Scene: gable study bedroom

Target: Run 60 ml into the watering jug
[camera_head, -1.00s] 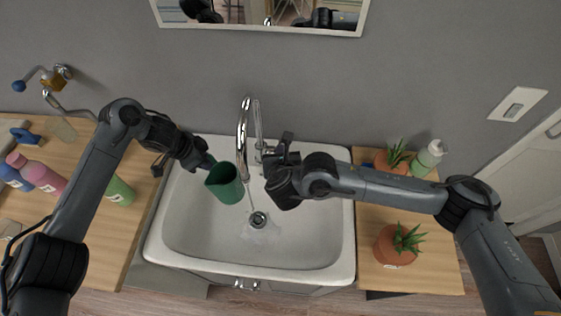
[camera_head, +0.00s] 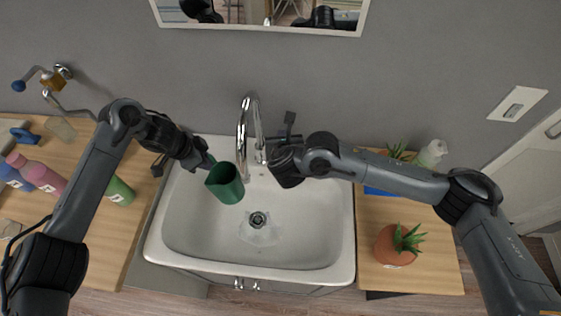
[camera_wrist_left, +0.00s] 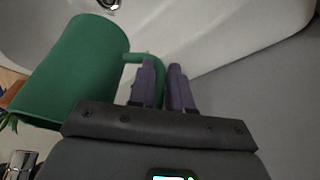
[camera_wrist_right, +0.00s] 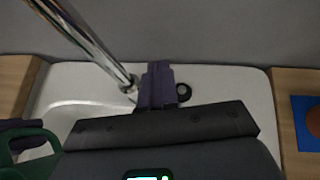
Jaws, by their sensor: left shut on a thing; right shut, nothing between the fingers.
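The green watering jug (camera_head: 225,184) hangs over the left part of the white sink, its open top showing and slightly tilted. My left gripper (camera_head: 207,160) is shut on the jug's handle; in the left wrist view the handle (camera_wrist_left: 155,62) passes between the purple fingers. The chrome tap spout (camera_head: 242,135) curves down just right of the jug. No water stream shows below it now. My right gripper (camera_wrist_right: 157,85) is shut and empty near the tap's base, beside the chrome tube (camera_wrist_right: 90,40). In the head view its fingertips are hard to make out.
Bottles, including a pink one (camera_head: 45,177), stand on the left counter. A potted plant (camera_head: 392,246) and a pale green bottle (camera_head: 431,153) stand at right, with a blue mat (camera_head: 380,191).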

